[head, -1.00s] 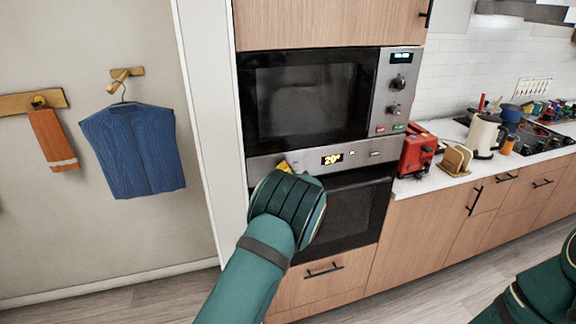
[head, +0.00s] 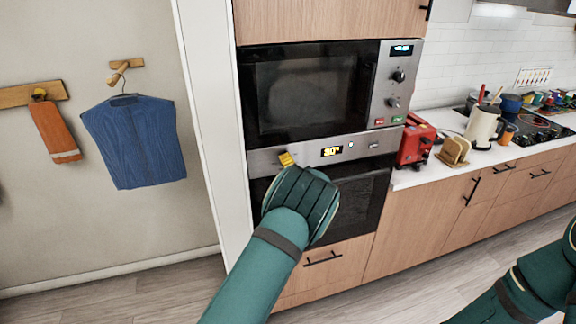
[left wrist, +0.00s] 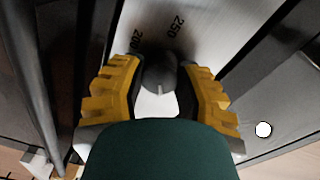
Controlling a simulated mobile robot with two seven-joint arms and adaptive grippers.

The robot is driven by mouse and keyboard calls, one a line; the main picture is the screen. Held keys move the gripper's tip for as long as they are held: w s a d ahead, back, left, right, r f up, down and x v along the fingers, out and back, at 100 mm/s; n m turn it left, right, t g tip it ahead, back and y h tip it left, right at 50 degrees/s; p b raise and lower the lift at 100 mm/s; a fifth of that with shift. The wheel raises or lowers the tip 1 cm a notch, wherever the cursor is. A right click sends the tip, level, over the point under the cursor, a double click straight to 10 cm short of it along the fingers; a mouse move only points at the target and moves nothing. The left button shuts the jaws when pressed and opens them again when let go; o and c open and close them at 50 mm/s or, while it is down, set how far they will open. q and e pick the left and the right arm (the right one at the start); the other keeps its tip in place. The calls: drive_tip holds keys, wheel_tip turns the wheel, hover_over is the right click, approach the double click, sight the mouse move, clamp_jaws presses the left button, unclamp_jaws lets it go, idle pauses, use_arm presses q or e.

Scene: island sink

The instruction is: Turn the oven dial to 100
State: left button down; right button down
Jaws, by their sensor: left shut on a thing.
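The oven (head: 362,205) is built into the cabinet below the microwave. Its steel control strip (head: 270,160) has a small lit display (head: 331,151) that seems to read about 30. My left gripper (head: 287,160) is at the left part of this strip and hides the dial in the head view. In the left wrist view, the dark oven dial (left wrist: 158,70) sits between the yellow fingers, which are shut on it. Printed marks 200 and 250 show beside the dial. Only part of my right arm shows at the lower right; its gripper is out of view.
The microwave (head: 310,90) with its own knobs is just above. A red toaster (head: 415,141), wooden rack (head: 454,151) and kettle (head: 483,128) stand on the counter to the right. A blue garment (head: 135,140) hangs on the left wall. The floor ahead is free.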

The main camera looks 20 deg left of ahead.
use_arm(q)
drive_tip(key=shift+r, duration=0.1)
drive_tip(key=c, duration=0.5)
unclamp_jaws()
drive_tip(key=shift+c, duration=0.2)
drive_tip(key=shift+s, duration=0.1)
drive_tip(key=v, duration=1.1)
drive_tip(key=shift+s+d, duration=0.25)
drive_tip(key=shift+s, duration=0.1)
